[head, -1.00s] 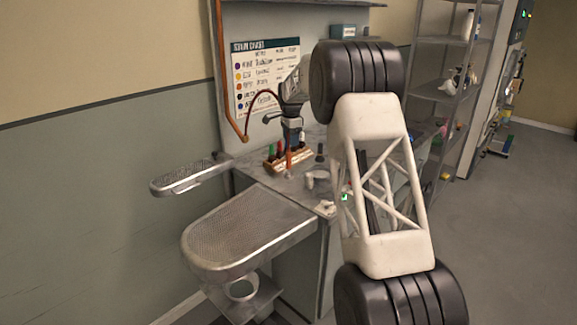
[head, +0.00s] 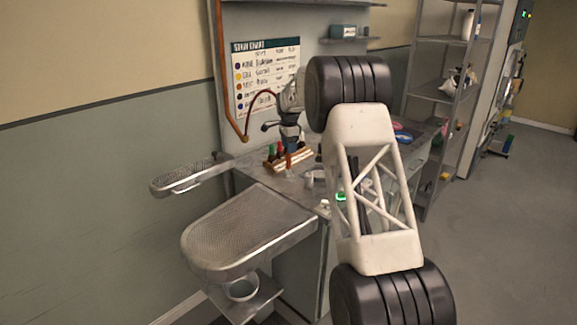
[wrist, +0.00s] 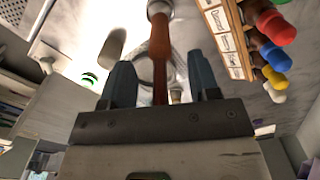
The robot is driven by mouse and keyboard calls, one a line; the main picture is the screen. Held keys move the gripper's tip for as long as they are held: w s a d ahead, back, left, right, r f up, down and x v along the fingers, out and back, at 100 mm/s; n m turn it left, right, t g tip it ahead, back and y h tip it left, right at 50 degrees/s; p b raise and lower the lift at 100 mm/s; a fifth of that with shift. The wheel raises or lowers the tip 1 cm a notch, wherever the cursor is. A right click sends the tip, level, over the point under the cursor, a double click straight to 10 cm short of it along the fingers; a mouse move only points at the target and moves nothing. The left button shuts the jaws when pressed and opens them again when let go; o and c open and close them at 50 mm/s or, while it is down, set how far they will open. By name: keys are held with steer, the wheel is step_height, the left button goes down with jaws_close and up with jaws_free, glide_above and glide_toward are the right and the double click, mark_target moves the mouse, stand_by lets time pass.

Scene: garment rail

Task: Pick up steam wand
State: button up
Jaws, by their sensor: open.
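The steam wand, which I take to be the copper-brown rod with a pale metal end, shows in the wrist view (wrist: 160,50) running between my gripper's two blue-grey fingers. My gripper (wrist: 161,80) is open, with one finger on each side of the rod and gaps showing. In the head view, my gripper (head: 290,147) is low over the worktop, beside the bottle rack. Only a short orange part of the wand (head: 288,161) shows below it there. Whether the fingers touch the wand cannot be told.
A wooden rack (head: 274,163) of bottles with coloured caps stands close by; the caps (wrist: 272,50) are at the wrist view's right. A perforated ironing board (head: 245,225) and a smaller sleeve board (head: 185,175) lie left. A chart (head: 265,75) hangs behind. Shelves (head: 440,95) stand right.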

mark_target(288, 168)
steer(key=shift+f, duration=0.25)
steer(key=shift+a+f, duration=0.1)
steer(key=shift+f, duration=2.4)
jaws_close()
steer(key=shift+r, duration=0.15)
